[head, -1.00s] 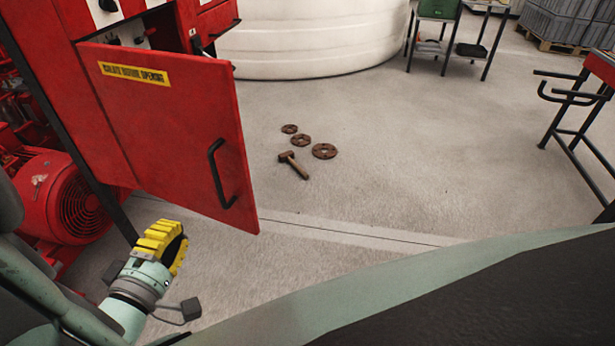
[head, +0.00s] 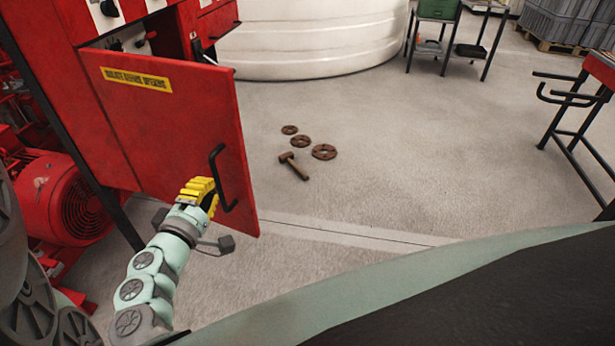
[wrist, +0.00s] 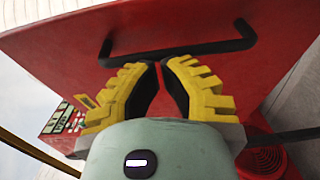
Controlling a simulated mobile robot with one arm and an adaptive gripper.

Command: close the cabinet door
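The red cabinet door (head: 170,120) with a yellow label stands open, swung out from the red cabinet (head: 60,35). Its black bar handle (head: 221,180) is near the free right edge and also shows across the upper middle of the wrist view (wrist: 180,49). My gripper (head: 213,194), with yellow fingers, is in front of the door just left of the handle's lower part. In the wrist view my gripper (wrist: 159,65) has its fingertips almost together, with nothing visible between them. The handle lies just beyond the tips; whether they touch it I cannot tell.
A red motor (head: 65,195) sits left of the door. A hammer (head: 294,166) and several brown rings (head: 324,152) lie on the floor. A white tank (head: 310,40) stands behind, and a red-topped stand (head: 590,100) is at right.

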